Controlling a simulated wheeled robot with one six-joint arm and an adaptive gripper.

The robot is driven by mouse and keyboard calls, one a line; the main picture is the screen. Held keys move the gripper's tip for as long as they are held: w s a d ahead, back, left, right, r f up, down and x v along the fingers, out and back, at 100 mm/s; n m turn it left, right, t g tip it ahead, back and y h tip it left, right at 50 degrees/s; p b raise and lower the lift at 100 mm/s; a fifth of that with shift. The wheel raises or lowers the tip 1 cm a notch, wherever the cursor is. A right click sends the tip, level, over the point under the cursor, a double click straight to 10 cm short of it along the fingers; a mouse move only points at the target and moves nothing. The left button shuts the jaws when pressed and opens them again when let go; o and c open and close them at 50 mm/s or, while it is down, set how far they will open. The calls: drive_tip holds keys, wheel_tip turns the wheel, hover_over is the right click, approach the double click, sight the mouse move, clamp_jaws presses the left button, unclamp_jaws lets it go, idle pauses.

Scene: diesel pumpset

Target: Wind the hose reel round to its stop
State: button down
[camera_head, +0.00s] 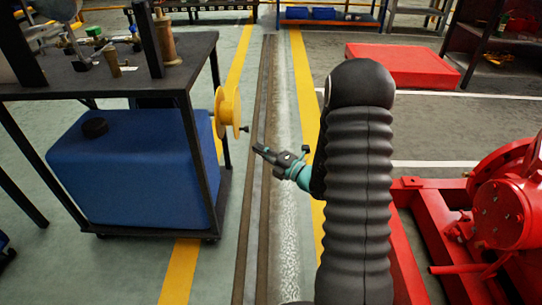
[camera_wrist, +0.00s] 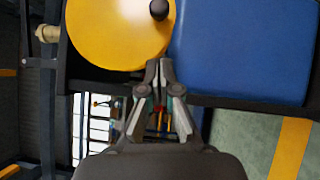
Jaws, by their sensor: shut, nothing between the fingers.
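The hose reel (camera_head: 228,112) is a yellow spool on the right side of the cart, with a small dark crank knob (camera_head: 244,129) sticking out to the right. In the wrist view the reel (camera_wrist: 112,35) is a large yellow disc at the top, and its dark knob (camera_wrist: 158,10) shows near the disc's right edge. My gripper (camera_head: 258,148) is shut and empty, just right of and below the knob in the head view. In the wrist view my gripper (camera_wrist: 160,66) has its fingertips together at the disc's lower right edge, below the knob. I cannot tell whether they touch the disc.
A dark cart (camera_head: 110,78) carries fittings on top and a blue tank (camera_head: 135,170) below. Red pump machinery (camera_head: 500,215) stands at the right, and a red block (camera_head: 402,66) lies behind. A floor channel (camera_head: 262,220) runs between cart and pump, with open floor around it.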

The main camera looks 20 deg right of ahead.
drive_tip(key=w, duration=0.6)
drive_tip(key=shift+a+r, duration=0.4)
drive_tip(key=shift+a, duration=0.05)
drive_tip(key=shift+d, duration=0.1)
drive_tip(key=shift+w+f+n+b, duration=0.2)
drive_tip(key=shift+n+b, duration=0.1)
drive_tip(key=shift+b, duration=0.15)
